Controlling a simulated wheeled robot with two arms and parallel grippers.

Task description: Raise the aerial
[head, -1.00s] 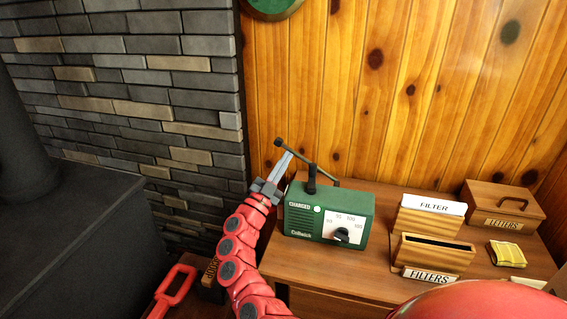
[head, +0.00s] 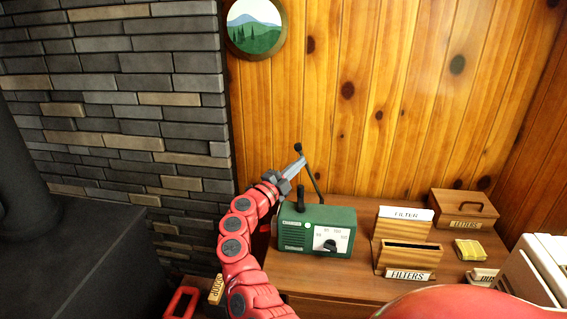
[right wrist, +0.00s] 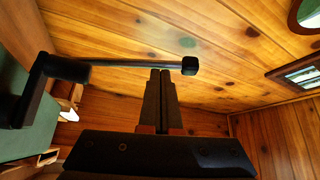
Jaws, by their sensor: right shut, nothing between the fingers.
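The green radio (head: 318,230) stands on the wooden desk, with a dial on its front. Its thin dark aerial (head: 312,180) rises from the back of the radio top and leans left to a dark knob at its tip. In the right wrist view the aerial (right wrist: 130,63) crosses above my fingers, its square tip to the right. My right gripper (head: 302,160) is shut and empty, its fingertips close to the aerial just below the tip. In the wrist view the fingertips (right wrist: 160,72) seem to meet the rod; contact is not certain. My left gripper is not in view.
A short black post (head: 300,197) stands on the radio's left. Right of the radio are a filter box (head: 408,258), a letters box (head: 464,208) and a yellow packet (head: 469,249). A round picture (head: 255,27) hangs on the wood wall. A dark stove (head: 75,255) is at left.

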